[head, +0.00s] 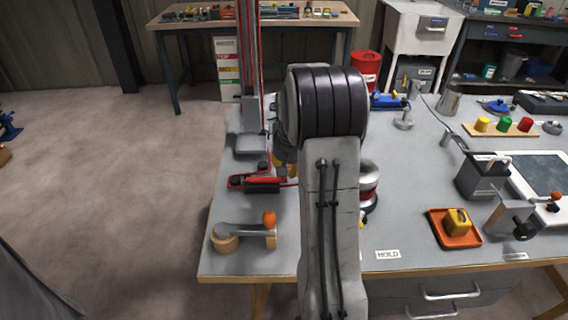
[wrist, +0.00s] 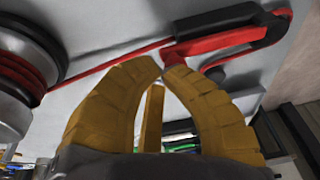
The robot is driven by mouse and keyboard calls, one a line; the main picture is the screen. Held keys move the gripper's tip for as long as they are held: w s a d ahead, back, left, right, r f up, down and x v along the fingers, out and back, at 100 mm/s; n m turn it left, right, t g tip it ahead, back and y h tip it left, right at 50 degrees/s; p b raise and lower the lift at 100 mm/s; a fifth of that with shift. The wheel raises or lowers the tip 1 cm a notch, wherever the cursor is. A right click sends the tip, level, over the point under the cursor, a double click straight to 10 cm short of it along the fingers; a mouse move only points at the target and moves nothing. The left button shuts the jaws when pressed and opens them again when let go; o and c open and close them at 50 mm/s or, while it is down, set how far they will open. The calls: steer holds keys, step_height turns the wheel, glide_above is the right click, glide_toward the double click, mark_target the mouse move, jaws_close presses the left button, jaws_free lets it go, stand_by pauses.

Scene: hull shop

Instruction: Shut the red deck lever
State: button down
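The red deck lever (head: 240,181) is a red and black fitting near the left edge of the grey bench. In the wrist view its red arm (wrist: 215,43) and dark body (wrist: 217,20) lie just beyond my fingertips. Whether it stands fully shut or partly raised I cannot tell. My gripper (head: 283,168) is partly hidden behind my arm in the head view. In the wrist view my gripper (wrist: 163,69) has its yellow fingers curved together with tips almost meeting, close to the red arm's near end. I see nothing held between them; contact is unclear.
A winch drum (head: 369,175) stands right of my arm, and shows large in the wrist view (wrist: 20,75) with a red line (wrist: 115,62) running towards the lever. A grey handle with an orange knob (head: 269,218) lies nearer the front edge. An orange tray (head: 437,222) is farther right.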

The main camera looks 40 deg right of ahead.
steer(key=shift+r, duration=0.1)
steer(key=shift+r+p, duration=0.65)
steer(key=shift+r, duration=0.1)
steer(key=shift+r, duration=0.1)
